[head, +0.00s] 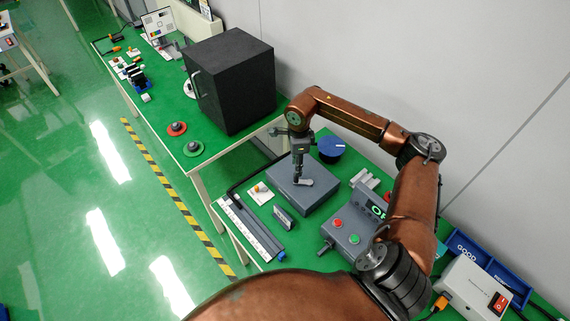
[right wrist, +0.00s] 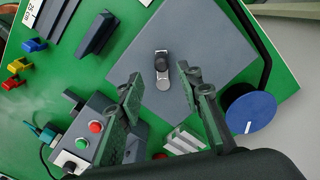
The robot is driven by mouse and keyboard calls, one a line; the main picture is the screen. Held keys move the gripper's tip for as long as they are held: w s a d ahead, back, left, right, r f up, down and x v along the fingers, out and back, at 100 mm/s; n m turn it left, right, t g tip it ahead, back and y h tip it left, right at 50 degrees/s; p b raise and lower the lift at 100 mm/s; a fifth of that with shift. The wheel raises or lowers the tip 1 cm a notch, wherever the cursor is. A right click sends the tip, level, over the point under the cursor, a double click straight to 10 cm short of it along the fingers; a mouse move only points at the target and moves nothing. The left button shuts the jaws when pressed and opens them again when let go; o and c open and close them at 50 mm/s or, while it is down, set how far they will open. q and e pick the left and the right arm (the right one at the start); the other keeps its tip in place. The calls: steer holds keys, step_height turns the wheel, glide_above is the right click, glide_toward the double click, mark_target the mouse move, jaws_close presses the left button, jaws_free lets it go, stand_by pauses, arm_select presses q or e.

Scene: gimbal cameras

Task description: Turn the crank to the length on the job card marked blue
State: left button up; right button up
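A grey box (head: 318,199) on the green bench carries a small crank with a light arm and dark knob (right wrist: 161,57). My right gripper (right wrist: 158,76) is open over the box, its two fingers on either side of the crank in the right wrist view; it also shows in the head view (head: 301,168). I cannot tell whether it touches the crank. A white-scaled ruler (head: 245,226) lies left of the box. A white card (right wrist: 28,12) with small print shows in the right wrist view; I cannot make out any blue mark on it. My left gripper is out of view.
A control box (head: 347,230) with red and green buttons stands near the grey box. A blue dial (head: 331,147) sits behind it, and a dark block (head: 284,217) stands in front. Blue (right wrist: 34,45), yellow (right wrist: 18,66) and red (right wrist: 12,84) pieces lie to one side.

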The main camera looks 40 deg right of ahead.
steer(key=shift+w+f, duration=0.15)
steer(key=shift+f, duration=0.05)
step_height(320, 180, down, 7)
steer(key=shift+f, duration=0.15)
steer(key=shift+c, duration=0.5)
jaws_close()
